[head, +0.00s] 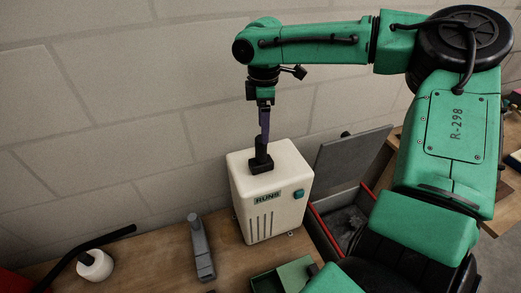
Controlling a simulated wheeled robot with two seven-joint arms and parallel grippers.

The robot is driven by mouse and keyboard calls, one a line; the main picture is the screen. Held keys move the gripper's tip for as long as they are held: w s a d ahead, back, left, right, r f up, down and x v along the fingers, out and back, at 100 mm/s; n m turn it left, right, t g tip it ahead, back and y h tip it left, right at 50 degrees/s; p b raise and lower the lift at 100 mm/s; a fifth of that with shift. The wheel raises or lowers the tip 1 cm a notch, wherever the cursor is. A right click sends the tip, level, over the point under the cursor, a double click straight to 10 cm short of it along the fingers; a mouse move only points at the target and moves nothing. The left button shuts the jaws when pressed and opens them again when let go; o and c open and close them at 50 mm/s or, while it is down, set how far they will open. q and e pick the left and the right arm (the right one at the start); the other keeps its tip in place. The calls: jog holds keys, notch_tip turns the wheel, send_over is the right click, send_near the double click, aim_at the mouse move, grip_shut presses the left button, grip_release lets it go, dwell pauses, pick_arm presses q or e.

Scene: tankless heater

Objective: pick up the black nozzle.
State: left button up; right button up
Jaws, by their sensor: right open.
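The black nozzle (261,163) stands upright on top of the cream heater box (271,200), with a square black base on the lid. My right gripper (264,138) points straight down from above, its purple-grey fingers at the nozzle's upper end. It is open. The fingers are seen edge-on, so I cannot tell whether they touch the nozzle or stand around it. My left gripper is not in view.
A grey tool-like piece (201,247) lies left of the heater. A white round object (95,265) with a black bar sits further left. A green tray (285,277) is in front. A red-edged open box (340,222) with a raised grey lid (350,165) stands right.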

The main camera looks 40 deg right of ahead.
jog(key=f, duration=0.1)
jog(key=f+p, duration=0.1)
jog(key=f, duration=0.3)
jog(key=shift+w+a+f+p, duration=0.25)
jog(key=shift+p, duration=0.05)
jog(key=shift+d+f, duration=0.1)
jog(key=shift+f, duration=0.3)
grip_shut()
jog(key=shift+r, duration=0.2)
notch_tip(320, 180, up, 20)
jog(key=shift+b, duration=0.4)
